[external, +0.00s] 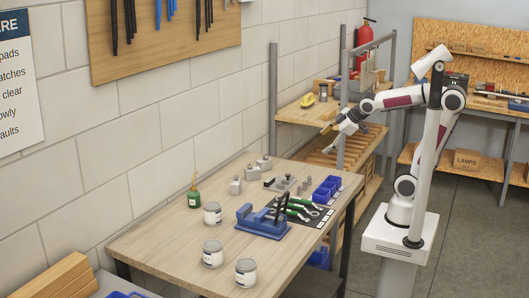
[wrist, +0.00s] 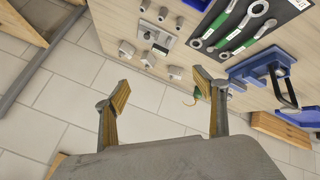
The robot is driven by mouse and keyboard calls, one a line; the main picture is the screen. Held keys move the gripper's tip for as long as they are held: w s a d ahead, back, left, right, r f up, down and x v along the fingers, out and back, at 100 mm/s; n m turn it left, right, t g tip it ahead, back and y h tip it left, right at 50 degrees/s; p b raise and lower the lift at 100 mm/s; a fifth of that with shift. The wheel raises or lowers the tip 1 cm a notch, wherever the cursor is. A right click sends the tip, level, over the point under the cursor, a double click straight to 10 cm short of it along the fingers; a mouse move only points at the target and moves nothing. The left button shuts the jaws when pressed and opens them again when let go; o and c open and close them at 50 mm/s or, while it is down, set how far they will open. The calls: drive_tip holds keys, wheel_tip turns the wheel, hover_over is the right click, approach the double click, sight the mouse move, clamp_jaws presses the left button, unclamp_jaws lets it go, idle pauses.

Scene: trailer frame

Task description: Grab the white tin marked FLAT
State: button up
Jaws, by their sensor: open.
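Three white tins with grey lids stand upright on the wooden workbench (external: 150,250) in the external view. One tin (external: 212,214) is farther back, one tin (external: 213,254) is in front of it, and one tin (external: 246,272) is nearest the front edge. Their labels are too small to read, so I cannot tell which is marked FLAT. My gripper (external: 333,131) is raised beyond the bench's right end, well apart from the tins. In the wrist view my gripper (wrist: 160,86) is open, with nothing between its fingers. No tin shows in the wrist view.
A blue vise (external: 262,222) stands right of the tins, beside a dark mat with green-handled wrenches (external: 300,208). A green bottle (external: 194,190) stands behind the tins. A block wall bounds the bench.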

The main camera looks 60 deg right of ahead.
drive_tip(key=w+a+r+n+t+y, duration=0.1)
drive_tip(key=w+a+r+n+t, duration=0.1)
drive_tip(key=w+n, duration=0.5)
drive_tip(key=w+a+r+n+t, duration=0.1)
drive_tip(key=w+a+n, duration=0.2)
drive_tip(key=w, duration=0.8)
drive_tip(key=w+a+f+n+t+y, duration=0.15)
drive_tip(key=w+a+n+y, duration=0.25)
drive_tip(key=w+a+n, duration=0.65)
drive_tip(key=w+a+f+n+y, duration=0.6)
drive_tip(key=w+a+f+n, duration=0.1)
drive_tip(key=a+n, duration=0.35)
drive_tip(key=s+a+f+n+g+y, duration=0.1)
drive_tip(key=a+f+n+y, duration=0.1)
drive_tip(key=a+f+n, duration=0.1)
drive_tip(key=s+a+f+n+g+y, duration=0.1)
drive_tip(key=a+f+n+g, duration=0.1)
drive_tip(key=a+f+n, duration=0.1)
drive_tip(key=s+a+f+n+g+y, duration=0.1)
drive_tip(key=a+f+n+y, duration=0.1)
drive_tip(key=a+f+n, duration=0.1)
drive_tip(key=shift+a+f+n+g+y, duration=0.25)
drive_tip(key=shift+a+n+g+y, duration=0.1)
drive_tip(key=shift+a+n, duration=0.2)
drive_tip(key=shift+s+a+f+n+g, duration=0.3)
drive_tip(key=shift+s+n, duration=0.05)
